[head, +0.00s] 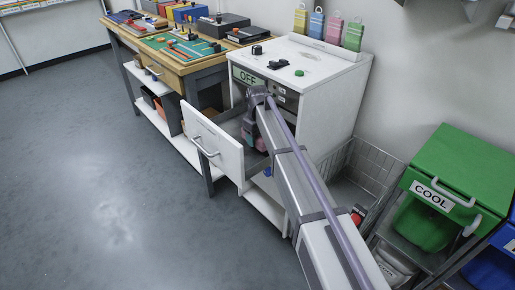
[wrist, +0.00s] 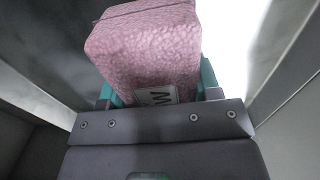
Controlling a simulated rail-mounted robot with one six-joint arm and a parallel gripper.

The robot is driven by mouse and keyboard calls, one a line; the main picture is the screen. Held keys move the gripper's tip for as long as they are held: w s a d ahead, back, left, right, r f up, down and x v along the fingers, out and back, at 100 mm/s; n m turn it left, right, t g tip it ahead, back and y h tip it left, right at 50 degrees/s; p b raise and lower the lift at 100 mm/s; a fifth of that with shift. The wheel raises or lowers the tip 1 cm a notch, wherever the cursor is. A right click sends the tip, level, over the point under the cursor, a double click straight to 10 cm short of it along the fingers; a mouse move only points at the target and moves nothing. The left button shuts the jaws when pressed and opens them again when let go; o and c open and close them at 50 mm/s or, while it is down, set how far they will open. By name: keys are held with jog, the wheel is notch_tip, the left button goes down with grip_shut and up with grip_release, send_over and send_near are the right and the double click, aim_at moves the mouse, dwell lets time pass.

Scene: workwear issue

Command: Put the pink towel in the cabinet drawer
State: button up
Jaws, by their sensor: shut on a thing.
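The pink towel (wrist: 145,45) is a folded, textured block with a white label bearing letters. My gripper (wrist: 158,85) is shut on it, with a teal finger on each side in the wrist view. The cabinet drawer (head: 214,148) is pulled out from the white cabinet and has a silver handle on its front. In the head view my arm reaches down into the open drawer, and its wrist hides much of the inside. Grey walls flank the towel in the wrist view. I cannot tell whether the towel touches the drawer floor.
The white cabinet (head: 325,75) has an OFF display and several coloured pouches (head: 333,28) on top. A workbench (head: 175,62) with tools stands at the left. A green COOL bin (head: 462,165) and a wire basket (head: 350,165) are at the right. The floor at left is clear.

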notch_tip(320, 180, down, 2)
jog(key=shift+f+b, duration=0.25)
jog(key=shift+b, duration=0.15)
jog(key=shift+r+p, duration=0.3)
jog(key=shift+f, duration=0.2)
jog(key=o, duration=1)
notch_tip(320, 180, up, 13)
jog(key=p, duration=1.2)
jog(key=shift+f, duration=0.3)
